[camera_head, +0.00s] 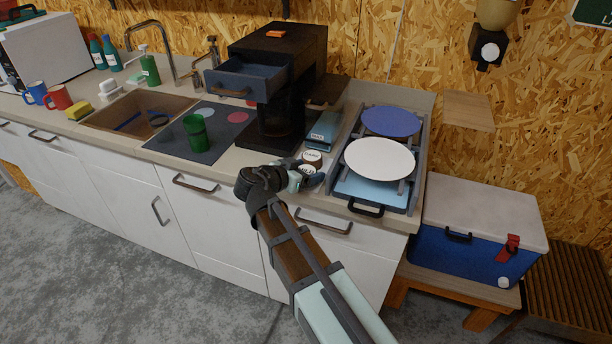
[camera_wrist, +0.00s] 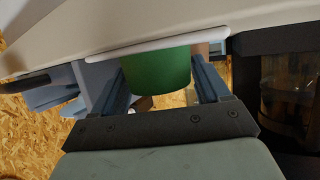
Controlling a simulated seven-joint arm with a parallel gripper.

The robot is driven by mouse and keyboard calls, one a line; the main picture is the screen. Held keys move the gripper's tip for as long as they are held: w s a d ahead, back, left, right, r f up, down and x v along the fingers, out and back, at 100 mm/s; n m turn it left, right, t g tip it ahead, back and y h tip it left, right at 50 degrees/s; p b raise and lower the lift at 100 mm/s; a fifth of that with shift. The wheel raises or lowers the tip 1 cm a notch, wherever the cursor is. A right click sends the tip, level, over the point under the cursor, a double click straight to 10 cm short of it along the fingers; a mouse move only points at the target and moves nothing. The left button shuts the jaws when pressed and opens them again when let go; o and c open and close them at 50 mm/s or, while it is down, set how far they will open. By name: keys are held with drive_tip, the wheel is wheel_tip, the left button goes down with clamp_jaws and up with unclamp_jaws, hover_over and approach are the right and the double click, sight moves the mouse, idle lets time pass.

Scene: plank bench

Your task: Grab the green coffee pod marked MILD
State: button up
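A green coffee pod (camera_wrist: 157,72) with a wide pale rim is in the wrist view, between my gripper's two fingers. The fingers of my gripper (camera_wrist: 160,88) are apart, one on each side of the pod's body. I cannot tell whether both press on it. No MILD marking is readable on the pod. In the head view my gripper (camera_head: 300,180) is low at the counter's front edge, right of the coffee machine. It partly covers the pods there. A pod with a pale, labelled top (camera_head: 312,157) sits just behind it.
The black coffee machine (camera_head: 290,75) has its drawer (camera_head: 242,82) pulled out; its carafe is close beside the gripper (camera_wrist: 285,95). A rack with plates (camera_head: 380,160) stands close on the right. A pale blue box (camera_head: 323,130) lies behind. A green cup (camera_head: 195,135) stands on the dark mat.

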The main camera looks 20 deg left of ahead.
drive_tip(key=c, duration=0.6)
drive_tip(key=shift+r, duration=0.15)
drive_tip(key=shift+c, duration=0.2)
